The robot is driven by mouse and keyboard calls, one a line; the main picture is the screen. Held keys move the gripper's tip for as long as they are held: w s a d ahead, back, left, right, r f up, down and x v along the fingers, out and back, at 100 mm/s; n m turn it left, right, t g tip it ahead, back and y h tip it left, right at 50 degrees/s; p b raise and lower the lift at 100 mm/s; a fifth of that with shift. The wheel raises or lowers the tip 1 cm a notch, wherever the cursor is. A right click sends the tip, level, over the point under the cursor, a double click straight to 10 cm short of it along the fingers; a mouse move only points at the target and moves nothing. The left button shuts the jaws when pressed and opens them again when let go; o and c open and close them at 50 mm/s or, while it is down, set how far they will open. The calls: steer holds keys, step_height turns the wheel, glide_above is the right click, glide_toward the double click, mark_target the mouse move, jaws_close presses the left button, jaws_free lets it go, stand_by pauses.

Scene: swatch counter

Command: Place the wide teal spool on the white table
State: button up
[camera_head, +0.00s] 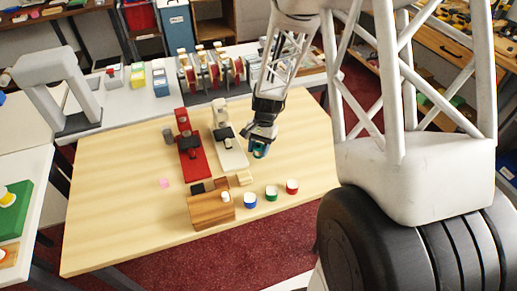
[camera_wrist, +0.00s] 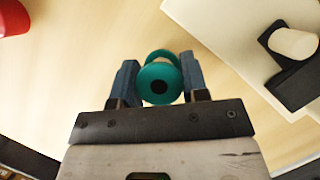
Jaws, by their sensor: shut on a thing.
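The teal spool (camera_head: 260,153) is between the fingers of my gripper (camera_head: 259,146), above the light wood table right of the white stand. In the wrist view the spool (camera_wrist: 158,84) shows its round flange and dark centre hole, with a blue finger of my gripper (camera_wrist: 158,78) on each side. My gripper is shut on it. A white table (camera_head: 38,170) stands at the left edge, and another white-topped table (camera_head: 115,121) runs along the back; I cannot tell which the task means.
The wood table (camera_head: 110,230) holds a red stand (camera_head: 194,160), a white stand (camera_head: 231,153), a wooden block (camera_head: 203,212) and small blue (camera_head: 250,201), green (camera_head: 271,194) and red (camera_head: 292,188) spools. A grey arch (camera_head: 47,67) and several goods crowd the back table. The wood table's left front is clear.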

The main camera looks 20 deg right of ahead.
steer(key=shift+f, duration=0.3)
steer(key=o, duration=1)
steer(key=shift+r, duration=0.1)
steer(key=v, duration=1.2)
